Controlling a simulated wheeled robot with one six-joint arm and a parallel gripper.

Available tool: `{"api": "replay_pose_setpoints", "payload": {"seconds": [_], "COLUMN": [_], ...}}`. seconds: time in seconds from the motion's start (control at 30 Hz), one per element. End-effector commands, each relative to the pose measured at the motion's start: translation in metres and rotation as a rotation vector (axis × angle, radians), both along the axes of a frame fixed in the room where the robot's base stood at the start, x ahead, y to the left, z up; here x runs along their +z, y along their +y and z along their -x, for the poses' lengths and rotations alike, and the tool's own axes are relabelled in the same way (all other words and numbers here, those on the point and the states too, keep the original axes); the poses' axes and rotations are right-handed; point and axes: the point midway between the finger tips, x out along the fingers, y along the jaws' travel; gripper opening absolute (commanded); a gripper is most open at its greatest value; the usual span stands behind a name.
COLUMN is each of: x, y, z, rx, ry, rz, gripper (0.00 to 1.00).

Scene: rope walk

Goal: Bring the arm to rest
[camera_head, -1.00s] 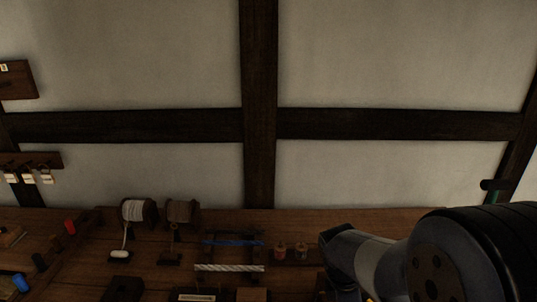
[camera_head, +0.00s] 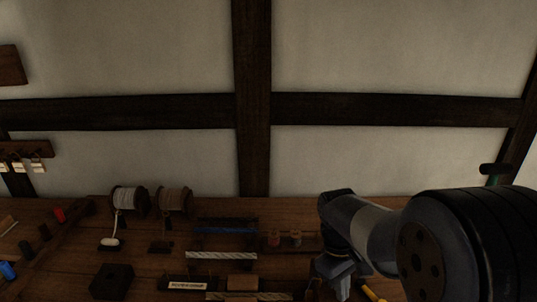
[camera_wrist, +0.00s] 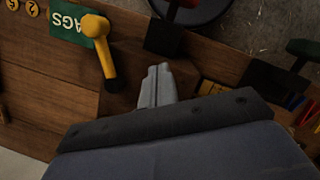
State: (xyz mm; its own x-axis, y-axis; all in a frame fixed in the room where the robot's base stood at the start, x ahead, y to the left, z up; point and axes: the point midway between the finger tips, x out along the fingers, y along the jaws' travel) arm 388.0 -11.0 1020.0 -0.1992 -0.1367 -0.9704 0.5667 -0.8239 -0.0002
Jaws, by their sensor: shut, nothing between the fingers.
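My gripper shows in the wrist view (camera_wrist: 158,84) with its two grey fingers together and nothing between them. It hangs over the wooden bench (camera_wrist: 45,80). In the head view my arm comes in from the right and bends down, with the gripper (camera_head: 338,282) low in the picture above the bench's right part. Its fingertips are hard to make out there.
A yellow-handled tool (camera_wrist: 103,55) lies left of the fingers, by a green lettered piece (camera_wrist: 68,24). A white spool (camera_head: 127,199) and a brown spool (camera_head: 173,200) stand at the bench's back. A blue rope (camera_head: 224,230) and a pale rope (camera_head: 221,255) lie nearer.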

Motion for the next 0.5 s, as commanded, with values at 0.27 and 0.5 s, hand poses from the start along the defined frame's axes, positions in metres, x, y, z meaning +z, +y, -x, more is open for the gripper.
{"api": "replay_pose_setpoints", "payload": {"seconds": [0.27, 0.5], "x": [0.0003, 0.0005], "y": [0.0093, 0.0094], "z": [-0.0133, -0.0135], "rx": [0.008, 0.008], "ry": [0.0, 0.0], "rz": [0.0, 0.0], "gripper": [0.0, 0.0]}}
